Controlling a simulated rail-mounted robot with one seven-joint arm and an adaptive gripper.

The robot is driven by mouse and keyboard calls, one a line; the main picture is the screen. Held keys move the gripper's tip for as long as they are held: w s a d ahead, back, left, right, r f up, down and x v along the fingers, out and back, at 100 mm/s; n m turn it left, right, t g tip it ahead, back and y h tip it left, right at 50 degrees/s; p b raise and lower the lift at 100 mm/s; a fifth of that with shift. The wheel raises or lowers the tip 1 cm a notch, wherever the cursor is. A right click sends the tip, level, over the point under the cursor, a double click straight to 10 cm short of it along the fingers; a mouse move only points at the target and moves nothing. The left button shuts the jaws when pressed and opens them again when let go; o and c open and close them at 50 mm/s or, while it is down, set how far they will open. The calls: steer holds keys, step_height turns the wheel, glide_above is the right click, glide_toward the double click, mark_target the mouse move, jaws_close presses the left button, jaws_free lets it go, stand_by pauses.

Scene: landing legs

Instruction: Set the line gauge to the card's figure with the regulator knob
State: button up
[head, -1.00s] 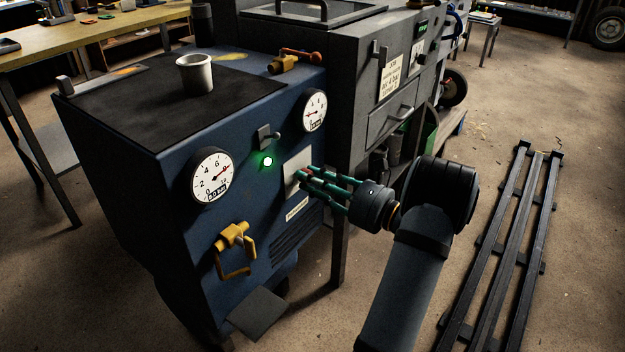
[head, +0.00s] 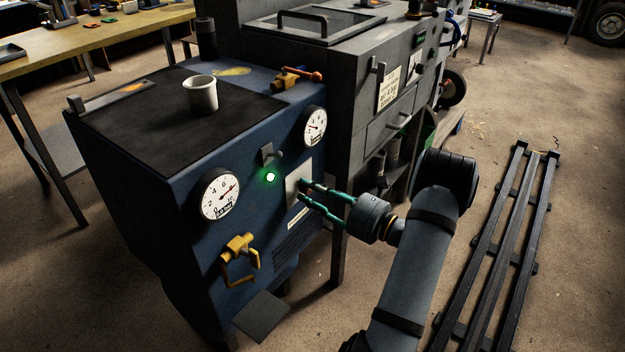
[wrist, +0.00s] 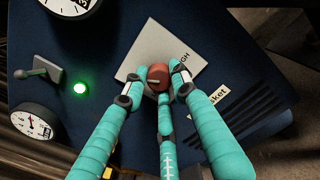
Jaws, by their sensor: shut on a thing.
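The red regulator knob (wrist: 158,77) shows in the wrist view on a pale plate (wrist: 168,50) on the blue machine. My gripper (wrist: 160,82) is shut on the knob with its teal fingers. In the head view my gripper (head: 303,190) reaches the plate from the right and hides the knob. Two white dials face out: a left gauge (head: 220,194), its needle pointing up and right, and a right gauge (head: 315,127), its needle pointing left. I cannot read which is the line gauge. The card (head: 389,90) hangs on the grey cabinet; its figure is too small to read surely.
A green lamp (head: 270,177) is lit below a small lever (head: 268,155). A yellow valve handle (head: 238,258) juts out lower left. A white cup (head: 202,96) stands on the machine top. A dark metal rack (head: 507,235) lies on the floor at right.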

steer(key=m+p, duration=0.3)
steer(key=shift+s+m+p, duration=0.1)
steer(key=shift+m+p, duration=0.2)
steer(key=shift+f+m+p, duration=0.15)
steer(key=shift+m+p, duration=1.1)
steer(key=shift+m, duration=0.15)
steer(key=shift+s, duration=0.1)
jaws_close()
steer(key=o, duration=0.7)
jaws_free()
steer(key=o, duration=0.4)
steer(key=v, duration=1.2)
